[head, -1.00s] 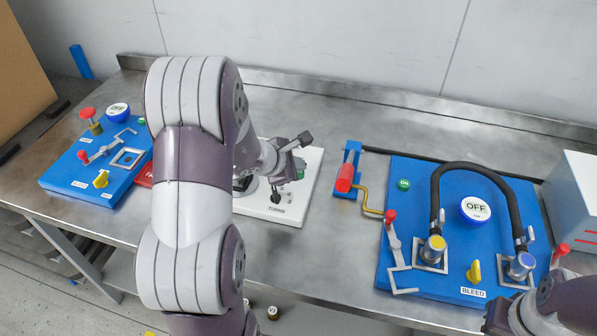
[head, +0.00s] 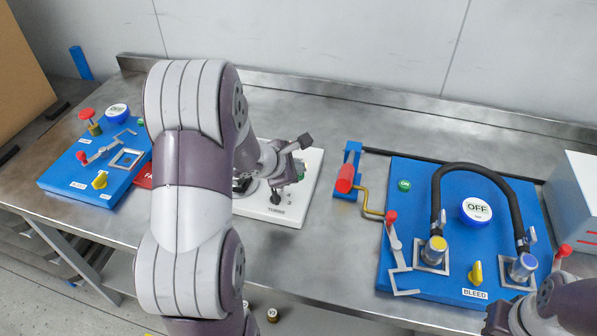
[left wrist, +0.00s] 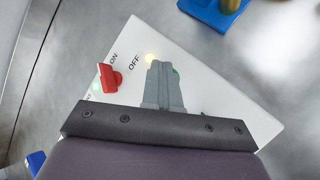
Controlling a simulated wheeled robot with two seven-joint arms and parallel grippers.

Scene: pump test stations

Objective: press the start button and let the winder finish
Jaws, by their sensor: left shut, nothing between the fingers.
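The winder's white panel (head: 290,213) lies on the bench behind my left arm in the head view. My arm hides much of the winder in the head view.
A blue pump board (head: 455,240) with a black hose stands at the right, with a red-handled crank (head: 346,178) left of it. Another blue board (head: 75,170) is at the far left. A grey box (head: 575,200) sits at the right edge. Bare bench lies behind the boards.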

